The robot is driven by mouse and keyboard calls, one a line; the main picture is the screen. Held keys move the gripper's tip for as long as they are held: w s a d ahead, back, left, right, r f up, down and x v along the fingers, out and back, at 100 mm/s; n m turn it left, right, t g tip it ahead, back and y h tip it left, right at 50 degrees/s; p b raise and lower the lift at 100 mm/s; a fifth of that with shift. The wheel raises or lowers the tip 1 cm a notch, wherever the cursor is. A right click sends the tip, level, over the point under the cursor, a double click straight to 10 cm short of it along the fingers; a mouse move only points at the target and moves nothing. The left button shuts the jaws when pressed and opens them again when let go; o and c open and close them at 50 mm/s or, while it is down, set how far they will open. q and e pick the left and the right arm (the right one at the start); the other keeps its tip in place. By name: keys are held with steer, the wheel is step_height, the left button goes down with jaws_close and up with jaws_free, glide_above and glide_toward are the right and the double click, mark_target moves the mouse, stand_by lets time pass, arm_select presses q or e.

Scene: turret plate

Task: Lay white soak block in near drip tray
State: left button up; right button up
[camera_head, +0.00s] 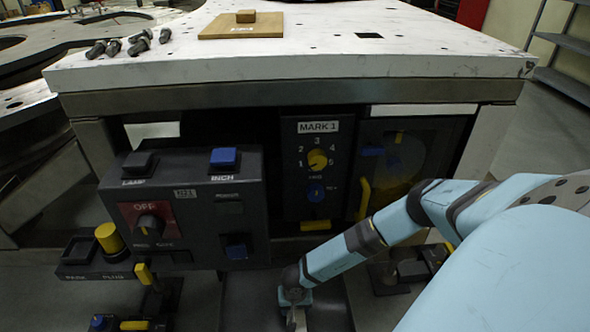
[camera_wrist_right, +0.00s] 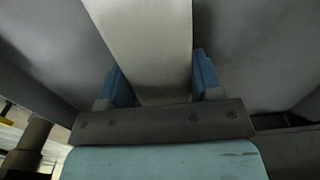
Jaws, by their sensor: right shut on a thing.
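My right gripper (camera_head: 293,297) is low at the bottom centre of the head view, below the control boxes. It is shut on the white soak block (camera_head: 297,318), which shows only as a small pale piece at the picture's bottom edge. In the right wrist view, the block (camera_wrist_right: 145,45) is a long pale slab between the two blue fingers of the gripper (camera_wrist_right: 160,84). Grey surfaces lie on both sides of it there. I cannot tell which surface is the near drip tray, or whether the block touches it. My left gripper is not in view.
A dark control box (camera_head: 205,205) with blue buttons and an OFF dial stands left of my right arm. A MARK 1 dial panel (camera_head: 315,165) is behind it. Above is the white plate (camera_head: 300,55) with bolts (camera_head: 130,42) and a wooden board (camera_head: 222,31).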

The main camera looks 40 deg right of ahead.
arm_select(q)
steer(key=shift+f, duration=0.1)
arm_select(e)
steer(key=shift+f, duration=0.1)
steer(key=o, duration=0.5)
steer(key=shift+f, duration=0.1)
steer(key=o, duration=0.4)
steer(key=shift+o, duration=0.2)
steer(key=shift+r, duration=0.6)
arm_select(q)
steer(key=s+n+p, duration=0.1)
steer(key=p, duration=0.1)
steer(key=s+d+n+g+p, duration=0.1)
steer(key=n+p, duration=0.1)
steer(key=p, duration=0.1)
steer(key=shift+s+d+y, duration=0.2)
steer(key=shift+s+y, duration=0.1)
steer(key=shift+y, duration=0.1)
arm_select(e)
step_height(320, 180, up, 11)
